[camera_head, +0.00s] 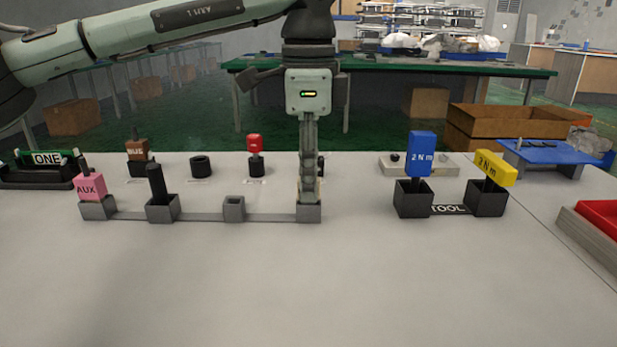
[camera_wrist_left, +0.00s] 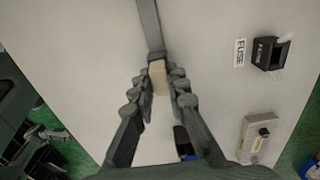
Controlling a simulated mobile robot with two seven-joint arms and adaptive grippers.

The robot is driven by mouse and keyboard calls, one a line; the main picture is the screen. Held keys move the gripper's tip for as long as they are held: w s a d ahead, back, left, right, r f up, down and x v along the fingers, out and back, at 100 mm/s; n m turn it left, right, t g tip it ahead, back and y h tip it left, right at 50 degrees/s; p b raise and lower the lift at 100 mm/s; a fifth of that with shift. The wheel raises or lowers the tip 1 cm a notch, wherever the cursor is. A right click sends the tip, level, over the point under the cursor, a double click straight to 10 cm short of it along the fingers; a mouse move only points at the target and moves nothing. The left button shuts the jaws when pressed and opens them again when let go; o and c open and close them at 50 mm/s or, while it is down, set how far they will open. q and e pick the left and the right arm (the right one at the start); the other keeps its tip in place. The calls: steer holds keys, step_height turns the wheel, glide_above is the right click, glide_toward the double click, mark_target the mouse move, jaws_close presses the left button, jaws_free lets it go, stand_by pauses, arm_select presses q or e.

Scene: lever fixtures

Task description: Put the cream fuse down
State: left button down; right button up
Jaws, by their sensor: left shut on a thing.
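The cream fuse (camera_wrist_left: 159,78) is between the fingers of my left gripper (camera_wrist_left: 158,92) in the left wrist view. In the head view my left gripper (camera_head: 309,185) points straight down, shut on the fuse, at the grey socket (camera_head: 309,212) on the right end of the grey rail (camera_head: 190,216). The fingers hide most of the fuse there. Its lower end is at the socket's top; I cannot tell how deep it sits. My right gripper is in neither view.
Left along the rail are an empty-looking grey socket (camera_head: 234,208), a black post (camera_head: 156,185) and a pink AUX block (camera_head: 89,187). Behind stand a red-topped piece (camera_head: 254,143) and a black ring (camera_head: 201,166). Blue (camera_head: 421,154) and yellow (camera_head: 495,167) tools stand right. The front table is clear.

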arm_select(q)
steer(key=shift+f, duration=0.1)
steer(key=c, duration=1.5)
jaws_free()
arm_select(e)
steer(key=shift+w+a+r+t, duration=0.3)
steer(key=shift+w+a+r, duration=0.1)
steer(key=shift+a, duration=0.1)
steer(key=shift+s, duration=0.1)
arm_select(q)
steer(key=shift+r, duration=0.4)
step_height(320, 180, up, 12)
steer(key=p, duration=0.1)
steer(key=shift+f, duration=0.2)
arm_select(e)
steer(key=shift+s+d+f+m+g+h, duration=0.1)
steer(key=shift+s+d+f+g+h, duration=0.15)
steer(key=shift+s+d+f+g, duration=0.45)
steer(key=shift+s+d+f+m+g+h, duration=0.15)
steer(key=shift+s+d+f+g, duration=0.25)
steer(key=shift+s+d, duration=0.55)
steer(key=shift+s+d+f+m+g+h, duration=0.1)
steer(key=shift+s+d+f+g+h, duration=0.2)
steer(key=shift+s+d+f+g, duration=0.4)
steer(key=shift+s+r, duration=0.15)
